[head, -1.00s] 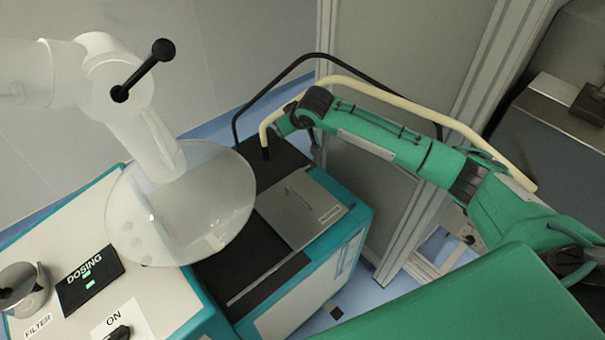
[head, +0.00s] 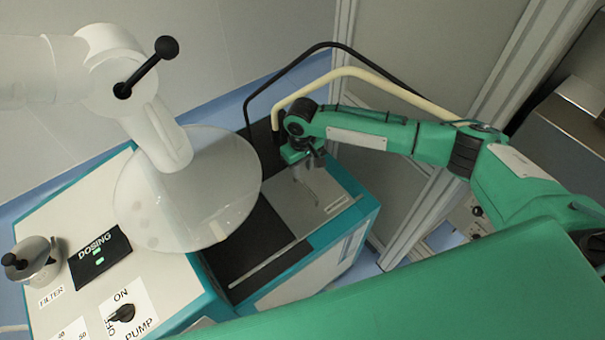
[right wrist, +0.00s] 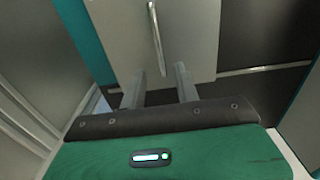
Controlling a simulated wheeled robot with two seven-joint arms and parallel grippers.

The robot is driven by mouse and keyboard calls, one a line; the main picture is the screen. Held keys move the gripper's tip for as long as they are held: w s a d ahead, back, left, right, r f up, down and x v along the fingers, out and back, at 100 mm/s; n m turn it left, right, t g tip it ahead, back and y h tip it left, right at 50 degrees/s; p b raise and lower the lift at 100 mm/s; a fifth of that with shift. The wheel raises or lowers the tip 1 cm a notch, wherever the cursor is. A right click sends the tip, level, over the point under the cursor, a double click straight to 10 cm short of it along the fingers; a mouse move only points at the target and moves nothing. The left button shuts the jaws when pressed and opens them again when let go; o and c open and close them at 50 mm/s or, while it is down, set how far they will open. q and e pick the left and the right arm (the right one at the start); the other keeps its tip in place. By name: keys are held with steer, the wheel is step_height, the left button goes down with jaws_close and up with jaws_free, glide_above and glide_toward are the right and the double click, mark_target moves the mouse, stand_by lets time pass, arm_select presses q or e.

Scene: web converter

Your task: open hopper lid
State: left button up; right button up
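The hopper lid (head: 285,206) is a flat grey plate on top of the teal-edged machine, right of centre in the head view, and it lies closed. Its thin bar handle (head: 306,184) shows in the head view and, at the top middle, in the right wrist view (right wrist: 156,38). My right gripper (head: 308,163) is above the far part of the lid. In the right wrist view, its two fingers (right wrist: 159,82) are apart with nothing between them, and the handle lies ahead of them. My left gripper is not in view.
A translucent disc and white machine housing (head: 90,65) with a black lever (head: 150,65) stand left of the lid. The control panel (head: 95,262) has DOSING and PUMP labels. Black and cream hoses (head: 345,72) curve behind my right arm. A metal frame post stands at right.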

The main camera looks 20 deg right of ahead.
mark_target(302, 182)
steer(key=shift+f+p, duration=0.35)
steer(key=shift+f, duration=2.3)
jaws_close()
steer(key=shift+a, duration=0.1)
